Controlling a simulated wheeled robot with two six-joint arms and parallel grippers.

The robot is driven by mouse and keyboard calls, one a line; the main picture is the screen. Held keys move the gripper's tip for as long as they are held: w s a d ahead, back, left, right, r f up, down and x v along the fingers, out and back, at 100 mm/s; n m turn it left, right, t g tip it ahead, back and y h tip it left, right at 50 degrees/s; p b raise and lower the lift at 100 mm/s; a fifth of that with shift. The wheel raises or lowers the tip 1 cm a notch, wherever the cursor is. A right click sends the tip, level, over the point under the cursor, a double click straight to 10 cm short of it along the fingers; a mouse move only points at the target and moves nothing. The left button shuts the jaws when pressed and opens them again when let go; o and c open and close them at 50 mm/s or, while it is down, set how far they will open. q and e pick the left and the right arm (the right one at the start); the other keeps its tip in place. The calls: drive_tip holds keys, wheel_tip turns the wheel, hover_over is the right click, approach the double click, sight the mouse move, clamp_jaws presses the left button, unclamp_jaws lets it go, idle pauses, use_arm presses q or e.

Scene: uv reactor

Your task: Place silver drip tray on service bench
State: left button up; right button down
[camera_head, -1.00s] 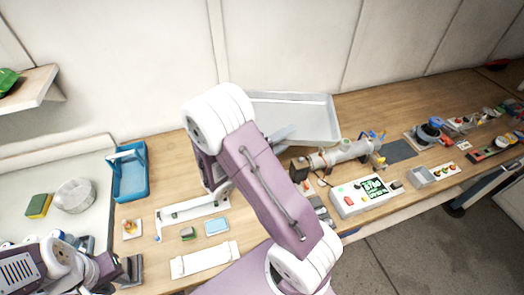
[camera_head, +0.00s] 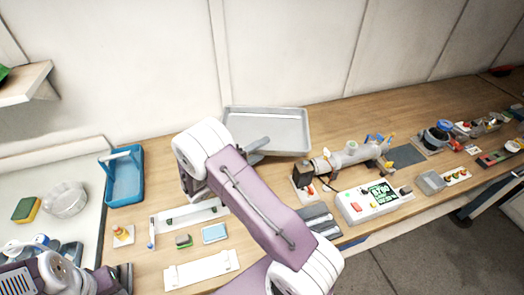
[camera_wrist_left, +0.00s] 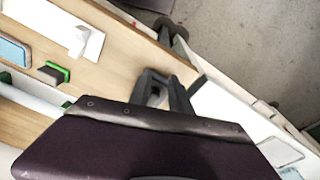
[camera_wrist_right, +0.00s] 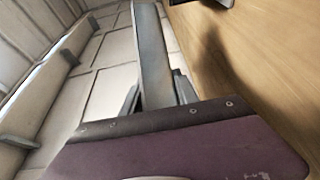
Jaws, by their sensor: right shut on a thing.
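The silver drip tray (camera_head: 290,131) is a shallow grey rectangle over the back of the wooden service bench (camera_head: 325,117), near the wall. My right gripper (camera_head: 258,147) is shut on its near left edge, partly hidden by my arm. In the right wrist view, the tray's long grey rim (camera_wrist_right: 151,52) runs between the fingers (camera_wrist_right: 160,88), with a shadow on the wood at right. I cannot tell whether the tray touches the bench. My left gripper (camera_head: 122,278) is at the lower left, empty; its fingertips (camera_wrist_left: 166,80) look closed together in the left wrist view.
A blue caddy (camera_head: 124,182) stands left of the tray. A grey cylindrical reactor (camera_head: 348,157) and a white control box (camera_head: 372,202) stand right. A white rail (camera_head: 190,216), a light blue block (camera_head: 215,233) and a white bracket (camera_head: 202,269) lie in front. Bare wood lies between caddy and tray.

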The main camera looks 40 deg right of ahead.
use_arm(q)
drive_tip(key=shift+s+f+b, duration=0.15)
drive_tip(key=shift+f+b, duration=0.1)
drive_tip(key=shift+b, duration=0.1)
use_arm(e)
drive_tip(key=shift+s+f, duration=0.15)
use_arm(q)
drive_tip(key=shift+f+b, duration=0.35)
drive_tip(key=shift+b, duration=0.05)
use_arm(e)
drive_tip(key=shift+f, duration=0.35)
drive_tip(key=c, duration=0.9)
unclamp_jaws()
